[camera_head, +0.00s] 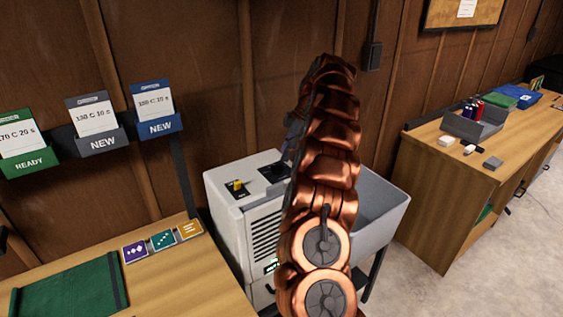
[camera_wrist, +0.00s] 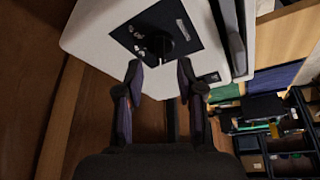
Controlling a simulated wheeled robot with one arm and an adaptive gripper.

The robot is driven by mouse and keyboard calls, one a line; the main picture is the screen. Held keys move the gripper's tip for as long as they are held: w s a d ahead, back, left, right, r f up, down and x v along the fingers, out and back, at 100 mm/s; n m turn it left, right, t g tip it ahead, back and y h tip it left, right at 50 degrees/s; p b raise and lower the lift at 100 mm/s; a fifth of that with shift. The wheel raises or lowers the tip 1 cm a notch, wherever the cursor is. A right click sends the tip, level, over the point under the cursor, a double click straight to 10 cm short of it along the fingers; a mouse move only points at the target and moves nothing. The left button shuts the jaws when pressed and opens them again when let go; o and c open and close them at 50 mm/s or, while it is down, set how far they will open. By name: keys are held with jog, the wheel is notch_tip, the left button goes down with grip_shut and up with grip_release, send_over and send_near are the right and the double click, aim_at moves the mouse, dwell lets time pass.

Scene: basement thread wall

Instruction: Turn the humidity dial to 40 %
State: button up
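The humidity dial appears to be the dark round knob (camera_wrist: 160,44) on a black square plate (camera_wrist: 182,27) with small pale markings, in the wrist view. The plate lies on the white top of a boxy unit (camera_wrist: 92,28). My gripper (camera_wrist: 160,66) is open and empty. Its two dark fingers are spread, with the knob just beyond and between their tips; no contact shows. The markings are too small to read, so the setting cannot be told. In the head view my copper arm stands in front of the unit (camera_head: 228,211) and hides most of the gripper.
A grey sink (camera_head: 378,210) adjoins on the right. A wooden bench (camera_head: 190,275) with coloured tiles is at left. Another bench (camera_head: 430,190) stands right, beyond open floor.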

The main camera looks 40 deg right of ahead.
aim_at(277, 168)
jog(key=shift+p+x, duration=0.65)
jog(key=shift+x, duration=1.55)
grip_shut()
